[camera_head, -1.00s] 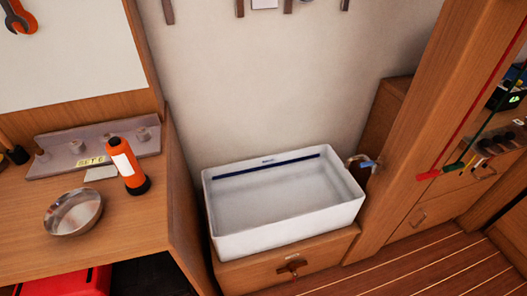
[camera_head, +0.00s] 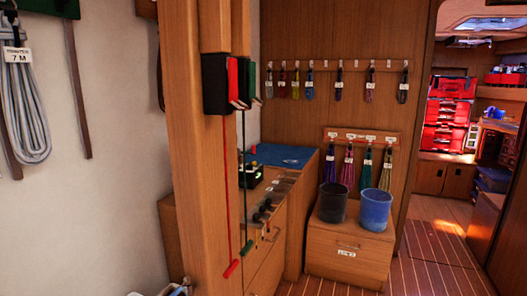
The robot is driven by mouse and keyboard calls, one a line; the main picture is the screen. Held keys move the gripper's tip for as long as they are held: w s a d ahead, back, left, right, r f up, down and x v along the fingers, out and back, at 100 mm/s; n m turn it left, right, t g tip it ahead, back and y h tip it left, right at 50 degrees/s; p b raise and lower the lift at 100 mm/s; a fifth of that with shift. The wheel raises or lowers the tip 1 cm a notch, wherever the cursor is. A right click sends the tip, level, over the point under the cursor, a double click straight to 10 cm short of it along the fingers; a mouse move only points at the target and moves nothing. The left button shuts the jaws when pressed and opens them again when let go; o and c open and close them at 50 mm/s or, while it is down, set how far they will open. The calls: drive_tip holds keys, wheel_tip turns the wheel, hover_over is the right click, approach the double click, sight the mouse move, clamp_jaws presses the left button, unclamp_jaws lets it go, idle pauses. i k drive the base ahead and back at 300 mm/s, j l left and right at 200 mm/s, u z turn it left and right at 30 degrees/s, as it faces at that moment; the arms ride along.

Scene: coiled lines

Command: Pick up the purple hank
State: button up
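A purple hank (camera_head: 330,166) hangs at the left end of the lower peg board (camera_head: 362,136) on the wooden wall. A pink-magenta hank (camera_head: 347,165) hangs just to its right, then a teal hank (camera_head: 366,165) and a yellow-green hank (camera_head: 386,168). Small white tags show on them. The purple hank's lower end hangs close to the black bucket; I cannot tell if they touch.
A black bucket (camera_head: 332,204) and a blue bucket (camera_head: 375,209) stand on a wooden cabinet (camera_head: 350,250) below the hanks. Smaller coils hang on an upper rail (camera_head: 330,64). A wooden post (camera_head: 205,160) stands nearer, at left. Plank floor (camera_head: 430,265) lies open at right.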

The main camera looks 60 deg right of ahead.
sight(338, 85)
drive_tip(key=z, duration=2.35)
